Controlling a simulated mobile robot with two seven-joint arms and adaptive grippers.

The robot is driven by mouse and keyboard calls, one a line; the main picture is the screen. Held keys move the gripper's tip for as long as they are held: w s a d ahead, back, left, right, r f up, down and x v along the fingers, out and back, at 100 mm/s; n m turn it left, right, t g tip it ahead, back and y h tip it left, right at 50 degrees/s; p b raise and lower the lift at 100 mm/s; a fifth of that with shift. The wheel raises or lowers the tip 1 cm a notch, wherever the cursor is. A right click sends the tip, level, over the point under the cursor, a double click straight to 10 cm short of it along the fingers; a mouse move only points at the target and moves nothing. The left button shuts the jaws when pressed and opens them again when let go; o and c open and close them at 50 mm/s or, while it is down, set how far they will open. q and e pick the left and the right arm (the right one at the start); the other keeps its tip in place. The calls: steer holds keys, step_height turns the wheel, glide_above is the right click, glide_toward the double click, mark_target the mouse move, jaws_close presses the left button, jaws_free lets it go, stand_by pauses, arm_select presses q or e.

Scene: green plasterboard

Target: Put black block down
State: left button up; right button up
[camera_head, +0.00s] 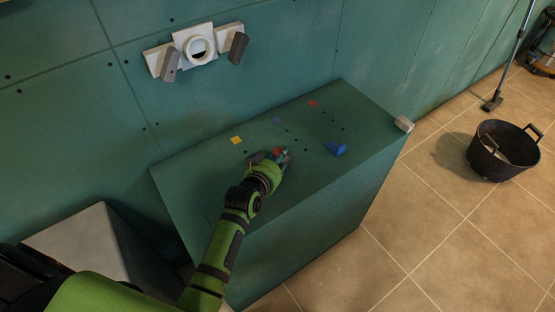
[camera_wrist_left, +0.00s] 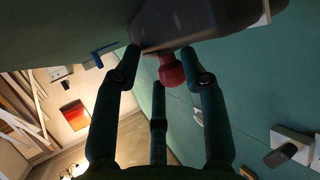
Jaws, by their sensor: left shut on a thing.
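My left gripper (camera_head: 282,157) is low over the top of the green plasterboard box (camera_head: 310,180), near its middle. In the left wrist view its fingers (camera_wrist_left: 165,66) are closed around the near side of a dark block (camera_wrist_left: 195,18), which fills the top of the picture. The black block (camera_head: 255,158) shows partly beside the gripper in the head view. A red knob-like piece (camera_wrist_left: 170,72) shows between the fingers, and red also shows at the gripper in the head view. I cannot tell whether the block touches the surface. My right gripper is not in view.
A blue block (camera_head: 336,148) stands to the right on the box top. Flat yellow (camera_head: 236,140), red (camera_head: 313,103) and bluish (camera_head: 276,120) patches lie there with several small dark holes. A white piece (camera_head: 403,124) sits at the right corner. A black bucket (camera_head: 503,150) stands on the tiled floor.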

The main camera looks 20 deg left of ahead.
arm_select(q)
steer(key=o, duration=1.3)
steer(key=shift+f, duration=0.1)
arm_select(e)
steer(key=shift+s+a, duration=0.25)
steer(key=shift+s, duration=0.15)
arm_select(q)
steer(key=shift+r, duration=0.3)
steer(key=shift+s, duration=0.3)
steer(key=v, duration=1.1)
steer(key=shift+s+r, duration=0.1)
steer(key=shift+s, duration=0.05)
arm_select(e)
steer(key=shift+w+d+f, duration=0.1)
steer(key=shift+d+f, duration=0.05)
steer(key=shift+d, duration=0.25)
